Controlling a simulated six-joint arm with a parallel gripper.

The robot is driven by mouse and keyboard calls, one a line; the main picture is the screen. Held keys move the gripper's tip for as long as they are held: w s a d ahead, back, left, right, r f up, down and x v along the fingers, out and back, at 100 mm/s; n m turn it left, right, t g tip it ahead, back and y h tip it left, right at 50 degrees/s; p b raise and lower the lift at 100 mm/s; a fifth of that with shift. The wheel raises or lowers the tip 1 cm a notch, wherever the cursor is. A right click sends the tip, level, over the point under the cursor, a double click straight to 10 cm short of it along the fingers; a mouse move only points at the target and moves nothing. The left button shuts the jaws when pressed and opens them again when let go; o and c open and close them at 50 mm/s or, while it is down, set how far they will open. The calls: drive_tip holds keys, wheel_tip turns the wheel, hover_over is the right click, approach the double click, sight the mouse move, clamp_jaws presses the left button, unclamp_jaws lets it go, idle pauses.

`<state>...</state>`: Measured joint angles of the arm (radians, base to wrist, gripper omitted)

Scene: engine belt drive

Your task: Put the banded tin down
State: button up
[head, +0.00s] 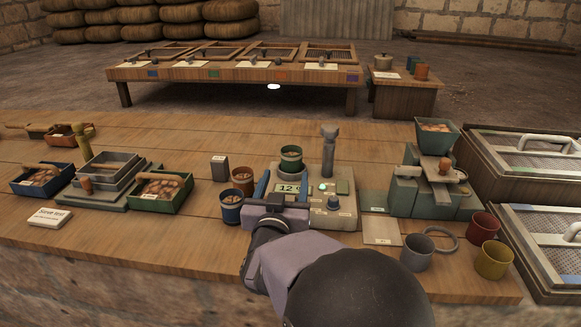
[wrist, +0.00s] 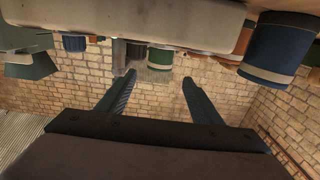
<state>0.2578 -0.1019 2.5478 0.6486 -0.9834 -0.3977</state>
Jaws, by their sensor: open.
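Several tins with pale bands are in view, and I cannot tell which one the task means. A green banded tin (head: 290,158) stands upright on the weighing scale (head: 341,211), with brown contents inside. It also shows upside down in the wrist view (wrist: 159,58), beyond and between the fingertips. My gripper (head: 284,180) is open and empty at the front of the scale, its fingers pointing toward the green tin. It fills the lower wrist view (wrist: 158,77). A blue tin (head: 231,207) and an orange-brown tin (head: 243,180) stand on the bench left of the scale.
An upright grey tool (head: 329,150) rises beside the green tin. A green hopper machine (head: 434,175) stands to the right. Grey (head: 416,253), red (head: 485,227) and yellow (head: 493,260) tins stand at front right. A small dark block (head: 220,168) is at left. Bare bench lies behind the scale.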

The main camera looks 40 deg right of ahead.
sight(290, 159)
drive_tip(key=p, duration=0.1)
drive_tip(key=w+d+p, duration=0.1)
drive_tip(key=p, duration=0.1)
drive_tip(key=shift+w+d+r, duration=0.2)
drive_tip(key=shift+w+r, duration=0.05)
drive_tip(key=shift+r, duration=0.05)
drive_tip(key=shift+w+d+f+p, duration=0.1)
drive_tip(key=shift+w+d+p, duration=0.25)
drive_tip(key=shift+p, duration=0.5)
drive_tip(key=shift+w+d+f, duration=0.15)
drive_tip(key=shift+w+f, duration=0.05)
drive_tip(key=shift+w, duration=0.05)
drive_tip(key=shift+x, duration=3.5)
drive_tip(key=shift+d+f, duration=0.1)
drive_tip(key=shift+f, duration=0.05)
drive_tip(key=shift+c, duration=0.4)
drive_tip(key=c, duration=1.2)
wheel_tip(290, 159, up, 10)
drive_tip(key=shift+r+p, duration=0.1)
drive_tip(key=shift+p, duration=0.95)
